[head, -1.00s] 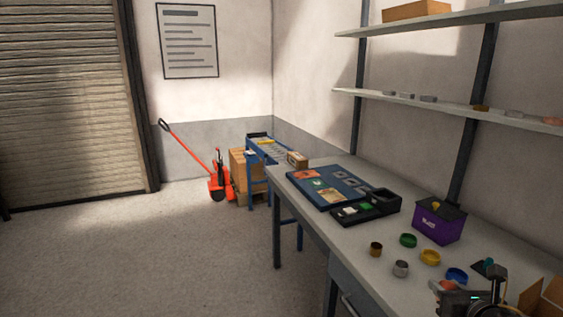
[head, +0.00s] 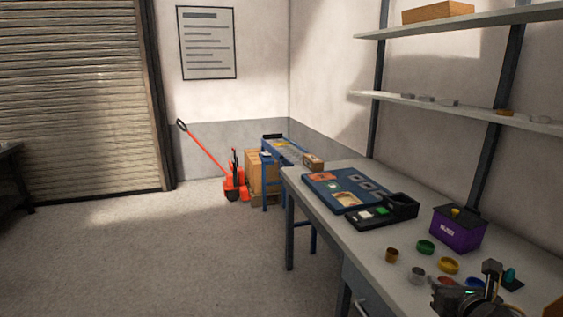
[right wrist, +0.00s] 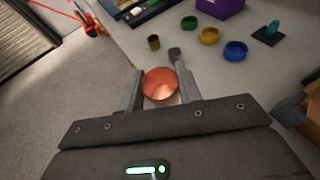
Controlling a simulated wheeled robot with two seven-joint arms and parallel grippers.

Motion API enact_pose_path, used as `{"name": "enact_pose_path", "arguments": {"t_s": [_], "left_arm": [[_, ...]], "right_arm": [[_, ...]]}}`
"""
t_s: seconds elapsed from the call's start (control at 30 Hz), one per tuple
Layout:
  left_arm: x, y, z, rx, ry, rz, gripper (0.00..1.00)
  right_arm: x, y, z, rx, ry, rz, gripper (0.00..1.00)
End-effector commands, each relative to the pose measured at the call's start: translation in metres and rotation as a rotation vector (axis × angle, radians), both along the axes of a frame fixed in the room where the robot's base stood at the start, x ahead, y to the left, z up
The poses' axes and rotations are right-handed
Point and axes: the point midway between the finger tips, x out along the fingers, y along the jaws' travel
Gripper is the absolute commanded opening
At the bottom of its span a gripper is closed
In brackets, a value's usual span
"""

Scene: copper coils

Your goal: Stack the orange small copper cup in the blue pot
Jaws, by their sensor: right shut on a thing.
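The orange small copper cup (right wrist: 160,84) is between the fingers of my right gripper (right wrist: 161,76) in the right wrist view, with its round copper face towards the camera. My right gripper is shut on it. In the head view the right gripper (head: 452,284) is at the lower right, over the table's near side, and partly covers the cup. The blue pot (right wrist: 235,51) stands on the table, ahead and to the right of the gripper, apart from it. In the head view the blue pot (head: 475,283) is partly hidden behind the gripper. My left gripper is not in view.
A green pot (right wrist: 189,22), a yellow pot (right wrist: 209,35), a brown cup (right wrist: 153,42) and a grey cup (right wrist: 174,53) stand nearby. A teal item (right wrist: 272,29) stands right of the blue pot. A purple box (head: 459,230) and a black tray (head: 388,211) are farther back.

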Motion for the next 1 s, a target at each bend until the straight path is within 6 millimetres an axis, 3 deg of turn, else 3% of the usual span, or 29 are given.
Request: {"name": "enact_pose_path", "arguments": {"t_s": [0.27, 0.7, 1.0], "left_arm": [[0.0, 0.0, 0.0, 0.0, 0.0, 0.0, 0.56], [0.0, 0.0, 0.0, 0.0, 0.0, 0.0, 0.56], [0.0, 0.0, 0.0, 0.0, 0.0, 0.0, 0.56]], "right_arm": [[0.016, 0.031, 0.013, 0.008, -0.004, 0.019, 0.13], [0.044, 0.132, 0.063, 0.003, -0.005, 0.173, 0.13], [0.045, 0.148, 0.07, 0.002, 0.001, 0.204, 0.13]]}}
